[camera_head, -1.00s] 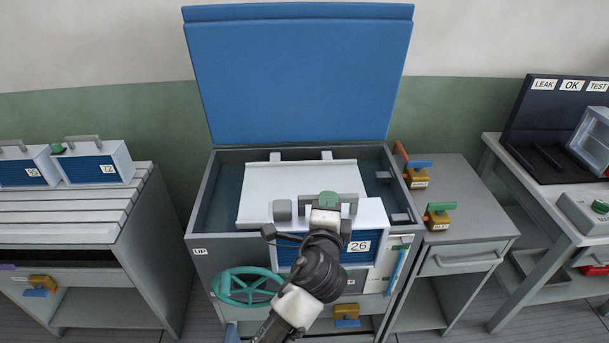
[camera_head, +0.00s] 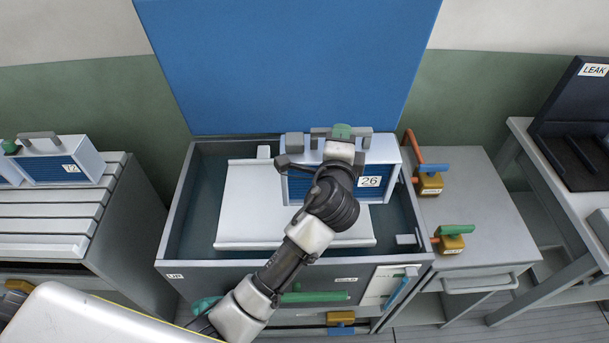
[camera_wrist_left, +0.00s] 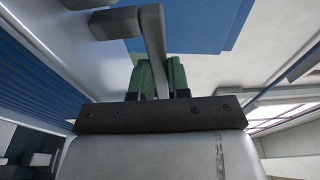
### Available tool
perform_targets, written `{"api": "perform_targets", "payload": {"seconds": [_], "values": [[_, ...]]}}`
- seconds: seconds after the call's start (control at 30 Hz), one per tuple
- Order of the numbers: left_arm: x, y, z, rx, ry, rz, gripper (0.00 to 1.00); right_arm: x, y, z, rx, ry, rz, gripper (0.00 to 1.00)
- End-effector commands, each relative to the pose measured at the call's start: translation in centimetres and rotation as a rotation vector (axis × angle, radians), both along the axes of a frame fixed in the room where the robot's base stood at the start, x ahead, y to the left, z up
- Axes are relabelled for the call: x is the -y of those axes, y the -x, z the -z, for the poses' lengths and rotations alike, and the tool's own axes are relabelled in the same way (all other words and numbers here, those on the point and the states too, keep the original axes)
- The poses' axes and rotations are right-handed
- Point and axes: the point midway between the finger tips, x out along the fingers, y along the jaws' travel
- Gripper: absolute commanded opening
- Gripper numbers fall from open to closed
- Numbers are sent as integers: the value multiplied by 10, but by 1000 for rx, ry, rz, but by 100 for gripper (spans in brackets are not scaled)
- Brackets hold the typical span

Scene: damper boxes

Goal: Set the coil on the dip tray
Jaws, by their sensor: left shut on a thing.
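The coil (camera_head: 372,170) is a white box with a blue finned front and a label reading 26. My left gripper (camera_head: 342,133) is shut on the grey handle on its top. In the left wrist view the green fingers (camera_wrist_left: 162,78) close on that handle (camera_wrist_left: 152,35). The coil is upright over the right part of the dip tray (camera_head: 245,215), a pale plate inside the open grey tank. I cannot tell whether the coil's underside touches the tray; my arm hides part of its front. My right gripper is not in view.
The tank's blue lid (camera_head: 290,65) stands raised behind. Other coils, one labelled 12 (camera_head: 65,165), sit on a slatted table at left. A grey side cabinet (camera_head: 480,215) with valve handles (camera_head: 430,180) stands close on the right, beside a leak-test bench (camera_head: 575,200).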

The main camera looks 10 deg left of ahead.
Motion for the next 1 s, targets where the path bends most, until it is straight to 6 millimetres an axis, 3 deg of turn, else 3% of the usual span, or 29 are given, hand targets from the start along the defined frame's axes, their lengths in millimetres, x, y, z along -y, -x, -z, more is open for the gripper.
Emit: {"api": "perform_targets", "payload": {"seconds": [0.17,0.6,0.8,1.0], "values": [[-18,-4,3,11,-4,-1,0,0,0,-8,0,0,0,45],[-91,-22,48,11,-5,-1,0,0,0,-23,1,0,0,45],[-109,-27,60,13,-1,0,0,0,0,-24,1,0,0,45],[-113,-28,70,12,-1,0,0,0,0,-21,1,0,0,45]]}}
